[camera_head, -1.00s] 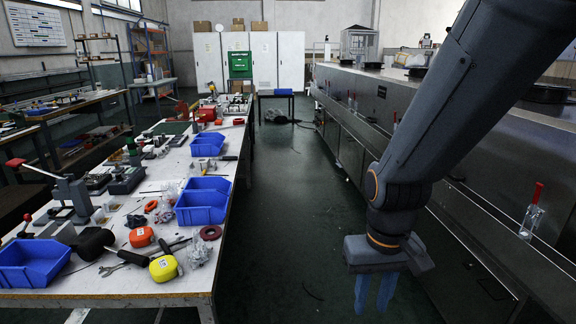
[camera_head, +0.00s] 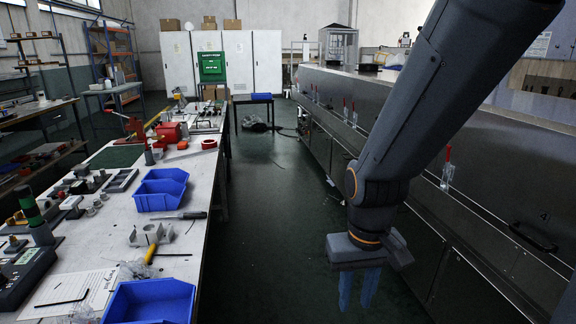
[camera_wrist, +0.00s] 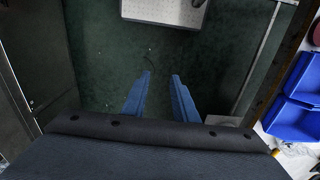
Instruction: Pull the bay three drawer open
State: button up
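The long dark metal dryer (camera_head: 420,165) runs along the right side of the aisle in the head view. A panel (camera_head: 505,225) at its near right end carries a black bar handle (camera_head: 533,237) and what looks like a small "4". I cannot make out a "3" anywhere, so I cannot tell which front is the bay three drawer. The visible fronts appear closed. My gripper (camera_head: 357,290) hangs pointing down over the aisle, apart from the dryer. Its blue fingers are apart with nothing between them, as the wrist view also shows (camera_wrist: 160,78).
A long workbench (camera_head: 120,230) with blue bins (camera_head: 160,190) and tools lines the left of the aisle. A red-topped clear bottle (camera_head: 447,172) stands on the dryer's ledge.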

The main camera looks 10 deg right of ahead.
aim_at(427, 246)
jog(key=z, duration=0.3)
jog(key=i, duration=1.35)
jog(key=z, duration=0.3)
